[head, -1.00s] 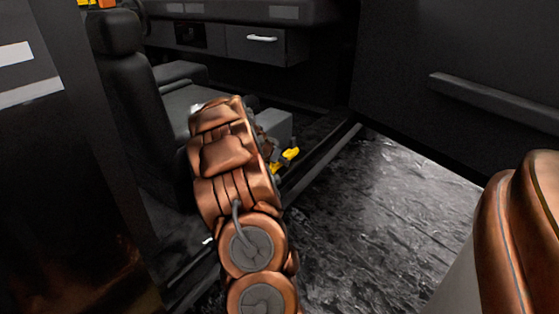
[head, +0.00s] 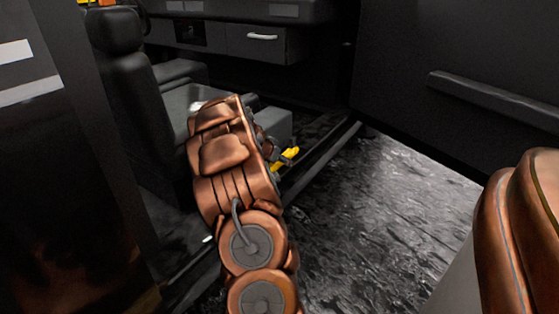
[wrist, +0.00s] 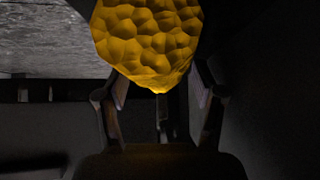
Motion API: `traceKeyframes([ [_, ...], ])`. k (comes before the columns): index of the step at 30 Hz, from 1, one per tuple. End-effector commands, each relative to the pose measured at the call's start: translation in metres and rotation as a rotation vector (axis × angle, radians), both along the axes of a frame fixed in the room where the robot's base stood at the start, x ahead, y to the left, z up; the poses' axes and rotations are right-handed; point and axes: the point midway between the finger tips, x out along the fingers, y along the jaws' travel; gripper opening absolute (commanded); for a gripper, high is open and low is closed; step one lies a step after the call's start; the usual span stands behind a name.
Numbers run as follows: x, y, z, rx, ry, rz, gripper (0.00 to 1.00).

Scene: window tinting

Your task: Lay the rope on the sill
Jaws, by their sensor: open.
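A yellow, lumpy piece that may be the rope (wrist: 150,35) fills the top middle of the wrist view, close to the fingertips. A small yellow piece (head: 285,158) also shows in the head view, just right of my arm's far end and partly hidden by it. My gripper (wrist: 159,88) is open, with one finger on each side below the yellow piece. I cannot tell whether the fingers touch it. In the head view my arm mostly hides the gripper. The dark sill (head: 318,160) runs diagonally along the door opening, right of the yellow piece.
A dark seat (head: 135,110) stands left of my arm. A grey box-like part (head: 265,120) is behind it. An open door panel (head: 450,60) with a ledge is at the right. Rough grey ground (head: 365,210) lies clear beyond the sill.

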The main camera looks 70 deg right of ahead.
Motion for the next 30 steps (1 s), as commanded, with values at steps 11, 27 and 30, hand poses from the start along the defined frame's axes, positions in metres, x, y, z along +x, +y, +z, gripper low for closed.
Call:
traceKeyframes([
  [11, 0.008, 0.03, 0.033, -0.004, -0.002, 0.003, 0.68],
  [27, 0.017, 0.078, 0.081, -0.001, 0.0, 0.001, 0.68],
  [30, 0.018, 0.081, 0.084, -0.001, 0.0, 0.001, 0.68],
])
